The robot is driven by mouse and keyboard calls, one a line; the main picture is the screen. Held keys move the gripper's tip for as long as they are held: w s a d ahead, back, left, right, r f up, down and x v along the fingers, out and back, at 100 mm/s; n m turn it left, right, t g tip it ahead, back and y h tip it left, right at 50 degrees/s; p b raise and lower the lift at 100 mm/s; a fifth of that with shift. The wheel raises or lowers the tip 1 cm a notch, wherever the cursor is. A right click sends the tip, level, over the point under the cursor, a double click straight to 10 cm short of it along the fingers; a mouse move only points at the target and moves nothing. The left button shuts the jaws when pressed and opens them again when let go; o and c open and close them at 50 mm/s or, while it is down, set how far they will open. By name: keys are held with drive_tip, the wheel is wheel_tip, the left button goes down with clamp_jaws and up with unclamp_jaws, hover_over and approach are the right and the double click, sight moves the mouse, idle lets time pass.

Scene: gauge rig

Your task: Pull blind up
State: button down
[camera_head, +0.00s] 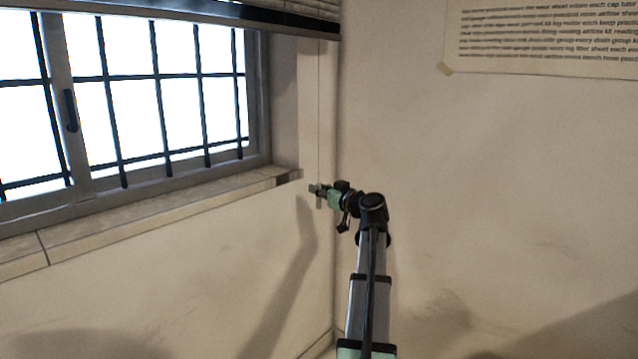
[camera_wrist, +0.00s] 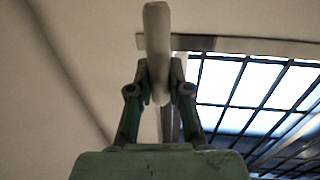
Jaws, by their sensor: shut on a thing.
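The blind (camera_head: 250,14) hangs at the top of the window in the head view, its dark bottom rail above most of the glass. A thin pale cord (camera_head: 319,110) runs down the wall to the right of the window. My gripper (camera_head: 316,190) is at the lower end of this cord, just right of the sill's end. In the wrist view, my gripper (camera_wrist: 159,78) is shut on a pale, rod-like cord pull (camera_wrist: 157,30), which sticks out beyond the fingertips. The fingers hide part of the pull.
The barred window (camera_head: 170,95) has a dark handle and a deep sill (camera_head: 140,210) running to near my gripper. A paper sheet with text (camera_head: 550,35) is on the right wall. The wall around my gripper is bare.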

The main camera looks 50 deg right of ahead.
sight(319, 204)
wheel_tip(319, 204, down, 5)
drive_tip(key=shift+b, duration=1.15)
drive_tip(key=c, duration=1.1)
unclamp_jaws()
drive_tip(key=shift+o, duration=0.2)
drive_tip(key=v, duration=1.2)
